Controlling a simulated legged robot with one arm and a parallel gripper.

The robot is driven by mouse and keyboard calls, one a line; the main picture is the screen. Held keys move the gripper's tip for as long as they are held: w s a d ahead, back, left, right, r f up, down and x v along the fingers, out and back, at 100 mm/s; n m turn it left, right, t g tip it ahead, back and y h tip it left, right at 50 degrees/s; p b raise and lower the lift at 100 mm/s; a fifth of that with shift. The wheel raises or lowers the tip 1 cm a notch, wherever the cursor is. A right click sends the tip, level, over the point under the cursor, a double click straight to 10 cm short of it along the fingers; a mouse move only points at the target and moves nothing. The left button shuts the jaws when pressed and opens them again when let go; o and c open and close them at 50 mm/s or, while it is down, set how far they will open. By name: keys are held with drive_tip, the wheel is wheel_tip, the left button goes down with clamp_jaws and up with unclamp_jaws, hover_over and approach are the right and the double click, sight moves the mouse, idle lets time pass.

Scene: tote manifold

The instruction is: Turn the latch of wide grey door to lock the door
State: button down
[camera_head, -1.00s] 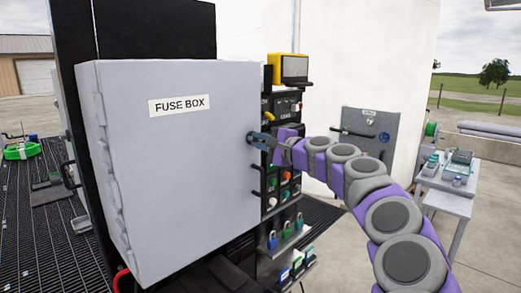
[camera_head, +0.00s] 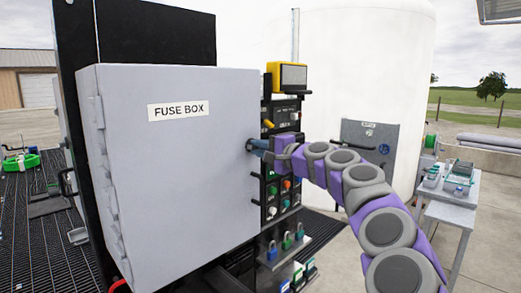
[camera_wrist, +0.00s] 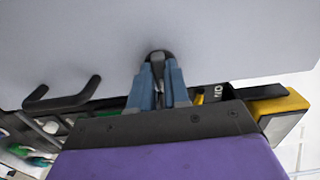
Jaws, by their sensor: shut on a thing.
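The wide grey door (camera_head: 180,170) of the fuse box is closed and bears a "FUSE BOX" label (camera_head: 178,110). Its small dark latch (camera_wrist: 160,57) sits near the door's right edge in the head view. My gripper (camera_head: 252,146) is at that edge, and its blue fingers (camera_wrist: 158,82) are shut on the latch in the wrist view. The fingers hide part of the latch, and its exact turn angle is hard to tell.
A control panel with buttons (camera_head: 284,187) stands right of the door, with a yellow device (camera_head: 287,76) above and padlocks (camera_head: 287,243) below. A black handle (camera_wrist: 65,97) lies beside my fingers in the wrist view. A side table (camera_head: 450,190) stands at right.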

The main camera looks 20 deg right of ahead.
drive_tip(key=c, duration=1.1)
unclamp_jaws()
drive_tip(key=shift+w+a+f, duration=0.1)
drive_tip(key=shift+w+f, duration=0.05)
drive_tip(key=shift+f, duration=0.05)
drive_tip(key=shift+r, duration=0.1)
drive_tip(key=p+v, duration=0.1)
drive_tip(key=v, duration=1.6)
drive_tip(key=shift+s, duration=0.25)
